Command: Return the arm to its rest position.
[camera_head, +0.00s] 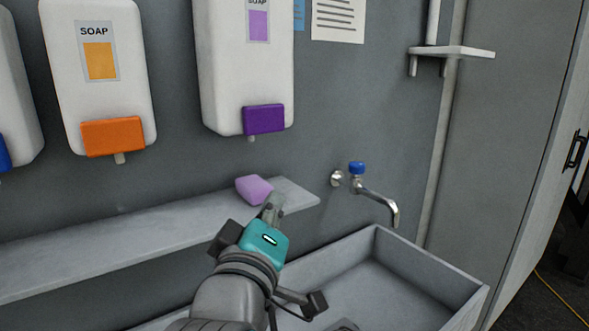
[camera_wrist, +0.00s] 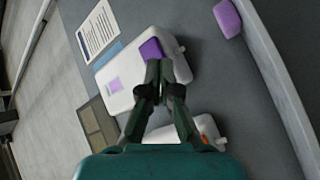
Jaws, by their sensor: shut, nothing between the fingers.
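My gripper (camera_head: 273,208) is at the end of my arm, which reaches up from the bottom of the head view, in front of the shelf. In the wrist view the gripper (camera_wrist: 159,72) has its fingers together with nothing between them. A purple soap bar (camera_head: 255,190) lies on the grey shelf (camera_head: 120,238), just behind the fingertips in the head view. The bar also shows at the top right of the wrist view (camera_wrist: 227,18), apart from the fingers. The fingers overlap the purple-button soap dispenser (camera_wrist: 118,83) in the wrist view. My arm's base is out of view.
White soap dispensers with purple (camera_head: 264,119) and orange (camera_head: 113,136) buttons hang on the grey wall. A blue-handled tap (camera_head: 375,196) is right of the shelf, over a grey sink (camera_head: 430,278). A small wall shelf (camera_head: 452,51) is at the upper right.

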